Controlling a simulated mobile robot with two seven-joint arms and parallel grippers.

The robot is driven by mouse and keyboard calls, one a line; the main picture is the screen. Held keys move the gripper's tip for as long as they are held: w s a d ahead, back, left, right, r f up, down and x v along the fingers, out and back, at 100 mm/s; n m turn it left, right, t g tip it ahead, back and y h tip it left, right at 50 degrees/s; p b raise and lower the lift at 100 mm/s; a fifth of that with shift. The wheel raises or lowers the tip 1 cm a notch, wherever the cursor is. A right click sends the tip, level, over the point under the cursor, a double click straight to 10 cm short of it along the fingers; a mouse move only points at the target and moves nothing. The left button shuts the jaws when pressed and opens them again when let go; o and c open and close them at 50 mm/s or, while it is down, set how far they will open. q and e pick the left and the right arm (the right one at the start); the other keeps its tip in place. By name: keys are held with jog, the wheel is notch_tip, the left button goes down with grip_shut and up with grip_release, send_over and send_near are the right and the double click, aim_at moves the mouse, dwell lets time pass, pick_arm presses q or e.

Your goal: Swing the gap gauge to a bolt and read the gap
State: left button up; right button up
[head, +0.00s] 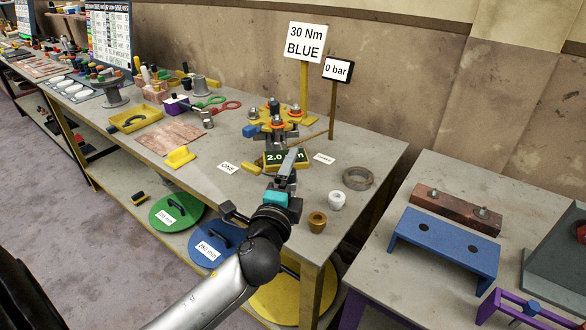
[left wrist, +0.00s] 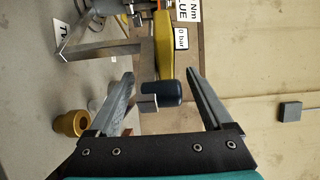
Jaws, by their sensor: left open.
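The gap gauge (head: 273,161) is a yellow box with a dark display on the bench, in front of the flange. Its display shows "2.0" and then characters partly hidden by my gripper. My left gripper (head: 292,160) is open over the gauge's near side. In the left wrist view my open fingers (left wrist: 163,100) stand either side of a dark knob (left wrist: 165,92) at the end of a yellow body (left wrist: 164,45), with a visible space on each side. My right gripper is not in view.
Signs reading "30 Nm BLUE" (head: 305,42) and "0 bar" (head: 338,70) stand on posts behind. A grey ring (head: 357,179), a white cup (head: 336,200) and a brass cup (head: 317,222) sit to the right. A small card (head: 228,168) lies left of the gauge.

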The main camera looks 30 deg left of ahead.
pick_arm(q)
jog(key=shift+w+a, duration=0.2)
jog(key=shift+w, duration=0.45)
grip_shut()
dwell(0.4)
